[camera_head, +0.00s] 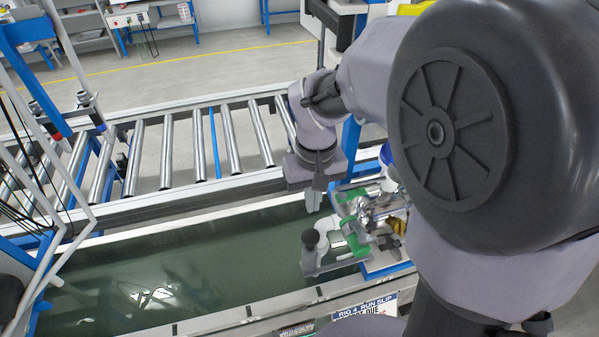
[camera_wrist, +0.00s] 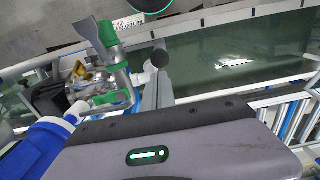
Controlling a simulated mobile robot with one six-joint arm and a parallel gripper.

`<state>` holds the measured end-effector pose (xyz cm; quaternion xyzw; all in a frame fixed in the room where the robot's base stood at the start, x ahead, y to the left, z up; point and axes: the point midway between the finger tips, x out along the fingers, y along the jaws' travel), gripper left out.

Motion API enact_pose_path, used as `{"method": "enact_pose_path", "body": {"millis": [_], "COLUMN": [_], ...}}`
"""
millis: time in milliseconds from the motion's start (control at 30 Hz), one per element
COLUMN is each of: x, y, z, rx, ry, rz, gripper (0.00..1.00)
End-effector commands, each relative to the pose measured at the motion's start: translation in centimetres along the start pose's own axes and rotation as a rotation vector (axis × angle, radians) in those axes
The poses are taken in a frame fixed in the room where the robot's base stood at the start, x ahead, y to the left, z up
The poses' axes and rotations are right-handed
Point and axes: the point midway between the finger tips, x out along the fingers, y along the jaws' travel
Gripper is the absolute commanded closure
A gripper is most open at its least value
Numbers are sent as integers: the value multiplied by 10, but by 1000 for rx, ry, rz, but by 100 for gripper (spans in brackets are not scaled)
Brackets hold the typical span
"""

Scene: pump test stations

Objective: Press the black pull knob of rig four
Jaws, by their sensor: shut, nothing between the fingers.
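The black pull knob (camera_head: 309,239) is a round ball at the left end of the rig's pipework, above a grey bracket. It also shows in the wrist view as a black disc (camera_wrist: 160,57) on a short white stem. My gripper (camera_head: 313,203) is shut and empty. It points down, above the knob in the head picture, with a visible gap between them. In the wrist view the grey fingers (camera_wrist: 164,90) reach up to just below the knob; I cannot tell the depth between them. A sign reading "RIG 4 RUN SLIP" (camera_head: 365,308) is at the front.
Metal pipework with green clamps (camera_head: 355,243) stands right of the knob. A grey-green belt (camera_head: 200,262) runs left, with a roller conveyor (camera_head: 190,150) behind it. A blue cylinder (camera_wrist: 50,145) is close at lower left in the wrist view. Open space lies left of the knob.

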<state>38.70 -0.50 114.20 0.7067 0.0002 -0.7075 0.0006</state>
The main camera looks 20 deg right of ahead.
Motion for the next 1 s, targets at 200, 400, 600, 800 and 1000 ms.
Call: {"method": "enact_pose_path", "body": {"millis": [200, 400, 600, 800, 1000], "x": [54, 93, 112, 113, 114], "y": [0, 0, 0, 0, 0], "z": [1, 0, 0, 0, 0], "rx": [0, 0, 2, 2, 1], "ry": [-3, -3, -1, 0, 0], "rz": [0, 0, -1, -1, -1], "gripper": [100, 100, 100, 100, 100]}}
